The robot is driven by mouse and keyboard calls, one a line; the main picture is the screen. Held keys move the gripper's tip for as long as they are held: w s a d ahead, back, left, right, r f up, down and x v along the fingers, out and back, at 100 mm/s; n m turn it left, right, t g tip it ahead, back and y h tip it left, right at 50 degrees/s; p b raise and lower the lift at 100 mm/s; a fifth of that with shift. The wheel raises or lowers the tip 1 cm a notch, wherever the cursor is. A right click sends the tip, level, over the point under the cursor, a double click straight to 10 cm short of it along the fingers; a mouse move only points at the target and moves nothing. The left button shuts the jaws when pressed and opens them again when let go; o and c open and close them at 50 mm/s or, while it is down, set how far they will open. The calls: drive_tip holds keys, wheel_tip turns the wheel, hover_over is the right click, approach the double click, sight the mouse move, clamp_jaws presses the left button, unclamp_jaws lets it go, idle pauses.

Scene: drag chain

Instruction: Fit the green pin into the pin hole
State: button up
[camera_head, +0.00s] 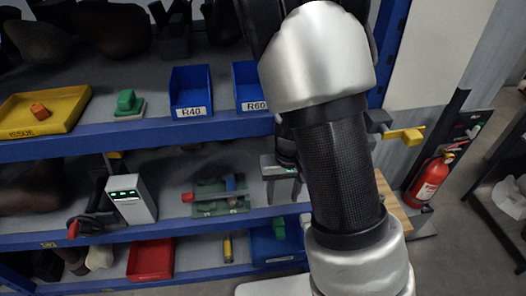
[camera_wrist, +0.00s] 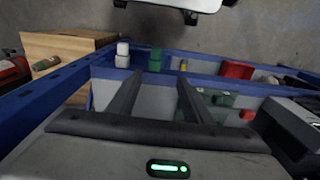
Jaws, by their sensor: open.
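A green upright piece (camera_head: 279,228), which may be the green pin, stands at the blue bin on the lower shelf; it also shows in the wrist view (camera_wrist: 155,60), beyond my fingers. A green fixture plate (camera_head: 212,207) with a red piece (camera_head: 188,197) and a blue piece (camera_head: 230,183) lies on the middle shelf, and the fixture shows at right in the wrist view (camera_wrist: 222,100). I cannot make out the pin hole. My gripper (camera_head: 284,190) is open and empty at the middle shelf, right of the fixture; its fingers (camera_wrist: 159,82) are spread in the wrist view.
A grey device with green lights (camera_head: 131,199) stands left of the fixture. A red bin (camera_head: 151,259) and a blue bin (camera_head: 272,254) are on the lower shelf. Blue shelf edges (camera_head: 130,228) run across the front. A fire extinguisher (camera_head: 430,180) hangs at right.

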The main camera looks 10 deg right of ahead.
sight(280, 230)
drive_tip(key=f+b, duration=0.1)
drive_tip(key=f, duration=0.5)
drive_tip(key=f+b, duration=0.2)
drive_tip(key=f, duration=0.5)
drive_tip(key=f+b, duration=0.1)
drive_tip(key=f, duration=0.5)
drive_tip(key=shift+w+d+f+b, duration=0.15)
drive_tip(key=shift+w+d+b, duration=0.1)
drive_tip(key=shift+w+b, duration=0.15)
clamp_jaws()
